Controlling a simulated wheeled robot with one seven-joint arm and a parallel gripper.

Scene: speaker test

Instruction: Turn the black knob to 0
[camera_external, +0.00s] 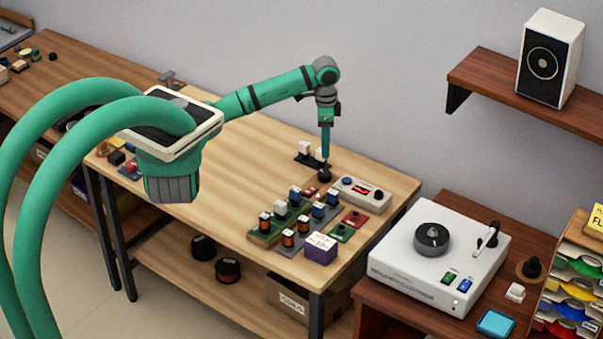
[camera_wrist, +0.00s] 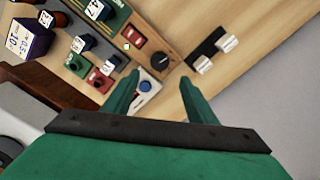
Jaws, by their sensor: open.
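A small black knob (camera_external: 324,175) stands on the wooden workbench, just below my gripper (camera_external: 325,156) in the external view. In the wrist view the black knob (camera_wrist: 160,60) appears just beyond the fingertips of my gripper (camera_wrist: 159,77), roughly centred between them. A pale pointer line seems to show on it. My gripper is open, points down and holds nothing; its fingers look apart from the knob. No scale or 0 mark can be read at this size.
A grey box (camera_external: 360,195) with a red display and blue button stands right of the knob. Black-based white switches (camera_external: 311,156) stand behind it. Colored blocks (camera_external: 290,220) crowd the front. A white device (camera_external: 440,260) with a dark dial is at right. The bench's left middle is clear.

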